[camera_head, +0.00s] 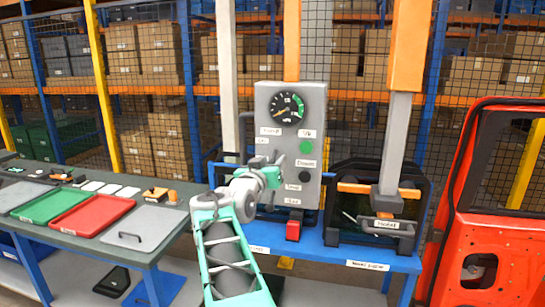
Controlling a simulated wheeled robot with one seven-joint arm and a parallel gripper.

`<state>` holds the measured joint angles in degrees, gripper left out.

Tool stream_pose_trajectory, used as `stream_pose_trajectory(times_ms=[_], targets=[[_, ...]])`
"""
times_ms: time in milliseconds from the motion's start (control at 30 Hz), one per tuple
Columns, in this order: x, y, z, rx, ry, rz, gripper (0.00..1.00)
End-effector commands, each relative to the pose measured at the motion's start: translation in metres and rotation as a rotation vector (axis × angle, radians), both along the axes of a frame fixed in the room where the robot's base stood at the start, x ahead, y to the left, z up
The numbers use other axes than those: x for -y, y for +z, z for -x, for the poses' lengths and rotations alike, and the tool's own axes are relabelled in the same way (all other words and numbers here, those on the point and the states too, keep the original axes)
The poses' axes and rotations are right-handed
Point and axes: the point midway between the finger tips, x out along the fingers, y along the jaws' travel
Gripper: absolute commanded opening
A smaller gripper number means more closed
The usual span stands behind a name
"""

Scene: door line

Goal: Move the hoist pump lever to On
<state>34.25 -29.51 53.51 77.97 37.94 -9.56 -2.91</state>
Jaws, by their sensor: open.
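The grey hoist control panel (308,100) stands upright on the blue-edged bench, with a dial, several small labels, a green button (306,147) and a black round control (305,177). A red block-shaped part (293,230) sticks out at its lower end. I cannot tell for sure which part is the pump lever, and the label writing is too small to read surely. My gripper (277,171) is open and in front of the panel's left side, left of the green button and black control. It and my wrist hide part of the panel there. Contact cannot be told.
A side table with a green tray (50,206), a red tray (90,213) and a grey lid (144,222) stands at left. The hoist's grey post (397,140) and a black frame are right of the panel. A red door (495,255) stands at far right.

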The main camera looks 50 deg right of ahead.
Motion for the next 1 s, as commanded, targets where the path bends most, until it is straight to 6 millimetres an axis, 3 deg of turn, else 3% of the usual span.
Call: stream_pose_trajectory(times_ms=[300,833,1000], targets=[[0.0061,-0.0009,-0.0023,0.001,0.001,-0.001,0.43],[0.0058,-0.0007,-0.0022,0.001,0.002,-0.002,0.0],[0.0057,-0.0007,-0.0023,0.001,0.002,-0.002,0.0]])
